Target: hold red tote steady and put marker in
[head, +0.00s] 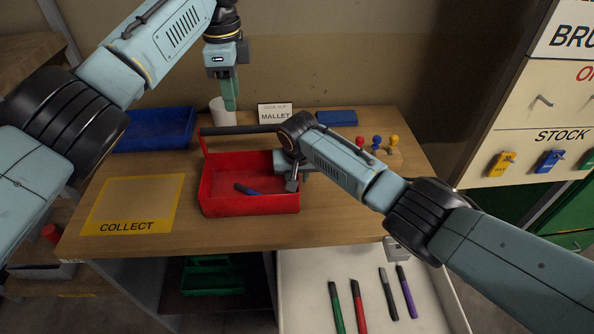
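The red tote (249,206) stands on the wooden table, with its dark handle bar (242,130) up at the back. A dark blue marker (246,189) lies inside it. My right gripper (292,184) is at the tote's right wall, with its fingers astride the rim. My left gripper (230,103) points down, above the back of the table near a white cup (222,112), apart from the tote. Its fingers overlap in this view, so their gap is hidden. Green (336,307), red (358,307), black (388,294) and purple (406,292) markers lie in a pale tray (310,290) in front.
A blue tray (158,130) stands at the back left, and a yellow COLLECT mat (133,203) lies left of the tote. A MALLET sign (275,113), a blue flat item (337,118) and colored pegs (377,142) are behind. A cabinet (535,105) stands right.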

